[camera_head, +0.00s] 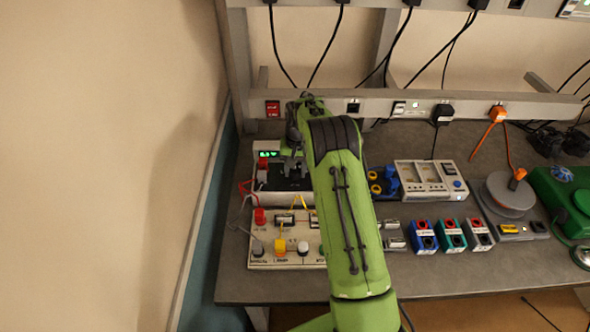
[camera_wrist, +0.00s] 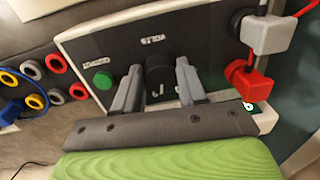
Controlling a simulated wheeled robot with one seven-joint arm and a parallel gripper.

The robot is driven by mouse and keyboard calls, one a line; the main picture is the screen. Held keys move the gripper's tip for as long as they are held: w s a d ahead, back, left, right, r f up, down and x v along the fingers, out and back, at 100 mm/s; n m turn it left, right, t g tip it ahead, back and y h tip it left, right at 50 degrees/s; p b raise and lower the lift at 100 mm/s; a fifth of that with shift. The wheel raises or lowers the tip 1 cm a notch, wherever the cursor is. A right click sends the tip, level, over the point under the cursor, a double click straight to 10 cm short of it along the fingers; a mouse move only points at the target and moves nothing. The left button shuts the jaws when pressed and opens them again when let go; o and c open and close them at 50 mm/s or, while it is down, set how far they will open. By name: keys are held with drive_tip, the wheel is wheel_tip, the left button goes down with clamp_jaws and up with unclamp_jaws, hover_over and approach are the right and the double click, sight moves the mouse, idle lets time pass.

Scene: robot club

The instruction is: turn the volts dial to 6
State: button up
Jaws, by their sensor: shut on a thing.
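The volts dial (camera_wrist: 159,72) is a black knob on the dark front panel of a white-edged power supply (camera_wrist: 75,45). In the wrist view the panel shows upside down, with the word VOLTS beside the dial. My gripper (camera_wrist: 158,88) has one finger on each side of the dial and is shut on it. In the head view my gripper (camera_head: 292,168) is at the power supply (camera_head: 262,178), whose small green display (camera_head: 269,154) is lit but too small to read. The dial's pointer and scale cannot be made out.
A green button (camera_wrist: 103,80) sits beside one finger. Red (camera_wrist: 248,83) and grey (camera_wrist: 268,34) plugs are on the other side. A lamp board (camera_head: 262,246) lies in front of the supply. Meters and coloured blocks (camera_head: 423,236) stand right of my arm.

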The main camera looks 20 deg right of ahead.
sight(298, 169)
drive_tip(key=n, duration=0.6)
drive_tip(key=shift+w+d+n, duration=0.1)
drive_tip(key=shift+n, duration=0.2)
idle(0.5)
drive_tip(key=o, duration=1.1)
drive_tip(key=shift+c, duration=0.2)
wheel_tip(298, 169, up, 16)
drive_tip(key=p, duration=0.2)
drive_tip(key=shift+d, duration=0.45)
drive_tip(key=shift+f, duration=0.1)
